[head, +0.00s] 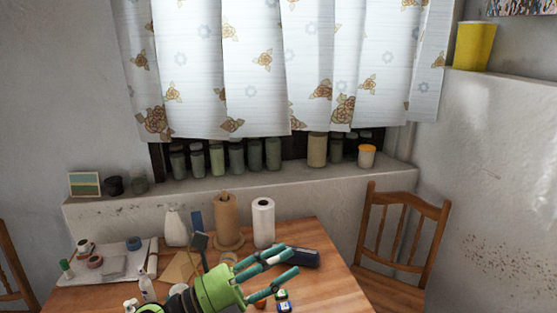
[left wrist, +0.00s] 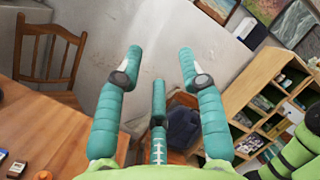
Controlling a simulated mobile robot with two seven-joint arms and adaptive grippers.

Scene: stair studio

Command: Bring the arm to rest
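My left gripper (head: 287,262) is over the front part of the wooden table in the head view. It has a green body and teal fingers, which point to the right. In the left wrist view the left gripper (left wrist: 160,62) has its fingers spread apart, with nothing between them. The lower part of the arm is cut off by the bottom edge of the head view. My right gripper does not show clearly in either view.
The wooden table (head: 335,290) holds a paper towel roll (head: 263,223), a brown roll (head: 226,218), a white bottle (head: 176,226) and a dark blue case (head: 300,257) close by the fingers. A chair (head: 400,240) stands right. A shelf (left wrist: 238,103) shows in the wrist view.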

